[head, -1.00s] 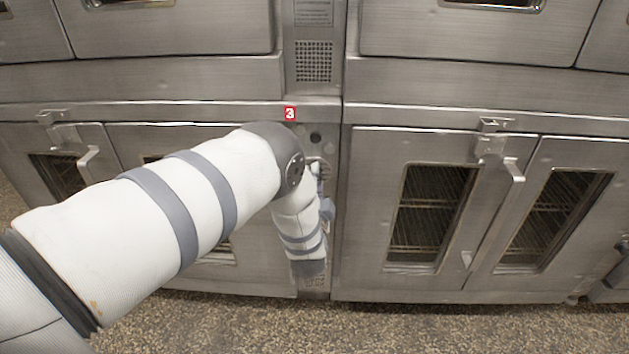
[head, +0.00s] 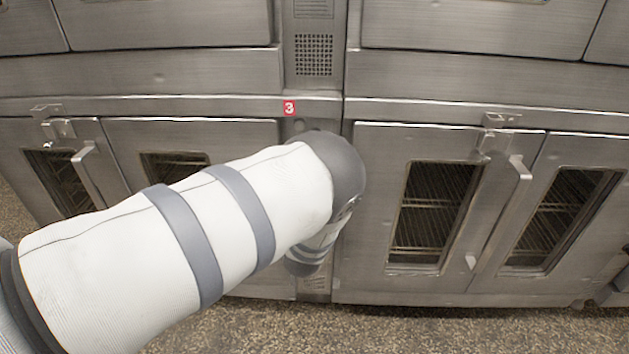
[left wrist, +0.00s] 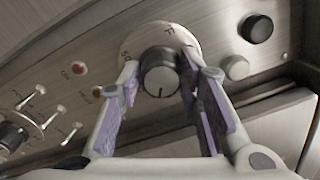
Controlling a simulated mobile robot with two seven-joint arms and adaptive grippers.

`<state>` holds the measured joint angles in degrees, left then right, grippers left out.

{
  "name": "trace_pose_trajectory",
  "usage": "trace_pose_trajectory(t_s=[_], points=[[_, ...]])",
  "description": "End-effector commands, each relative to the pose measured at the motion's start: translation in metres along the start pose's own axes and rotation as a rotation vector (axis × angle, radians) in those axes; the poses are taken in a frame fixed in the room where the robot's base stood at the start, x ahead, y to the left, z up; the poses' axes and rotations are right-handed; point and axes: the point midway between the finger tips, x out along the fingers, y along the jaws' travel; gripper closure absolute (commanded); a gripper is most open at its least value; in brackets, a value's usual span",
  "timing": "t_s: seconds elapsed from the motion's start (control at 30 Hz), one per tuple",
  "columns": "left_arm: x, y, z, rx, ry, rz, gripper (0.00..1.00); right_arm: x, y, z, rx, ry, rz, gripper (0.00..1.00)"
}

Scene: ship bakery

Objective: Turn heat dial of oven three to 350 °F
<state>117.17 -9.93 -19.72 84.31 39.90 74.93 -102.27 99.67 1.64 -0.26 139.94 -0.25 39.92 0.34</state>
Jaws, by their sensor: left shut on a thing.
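The heat dial (left wrist: 160,80) shows in the left wrist view as a round dark knob with a silver face and a short dark mark. A pale ring with letters, an F among them, lies behind it. My left gripper (left wrist: 158,74) is shut on the dial, one purple-padded finger on each side. The numbers on the ring are not readable. In the head view a red label with a 3 (head: 289,108) marks the oven's narrow control panel (head: 299,126). My left arm covers most of that panel, hiding the dial and gripper there. My right gripper is not in view.
In the left wrist view a black button (left wrist: 256,28) and a grey button (left wrist: 236,67) sit right of the dial. Red lights (left wrist: 78,68), toggle switches (left wrist: 60,112) and another knob (left wrist: 12,135) are left. Oven doors (head: 430,200) flank the panel.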

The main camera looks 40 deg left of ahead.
Motion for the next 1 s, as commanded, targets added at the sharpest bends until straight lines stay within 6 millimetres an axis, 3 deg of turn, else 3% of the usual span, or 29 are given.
trace_pose_trajectory(t_s=[0.33,0.83,0.87,0.93,1.0], points=[[0.0035,-0.0060,0.0033,0.109,-0.004,-0.014,0.96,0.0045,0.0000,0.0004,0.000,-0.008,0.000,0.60],[0.0040,-0.0073,0.0039,0.123,-0.005,-0.016,0.96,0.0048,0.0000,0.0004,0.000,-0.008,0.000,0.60],[0.0040,-0.0073,0.0040,0.123,-0.005,-0.016,0.63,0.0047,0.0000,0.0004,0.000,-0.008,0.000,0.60],[0.0038,-0.0069,0.0035,0.123,-0.004,-0.015,0.49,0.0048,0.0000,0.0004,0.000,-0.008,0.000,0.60],[0.0031,-0.0058,0.0029,0.123,-0.002,-0.012,0.49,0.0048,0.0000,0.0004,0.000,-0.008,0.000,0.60]])
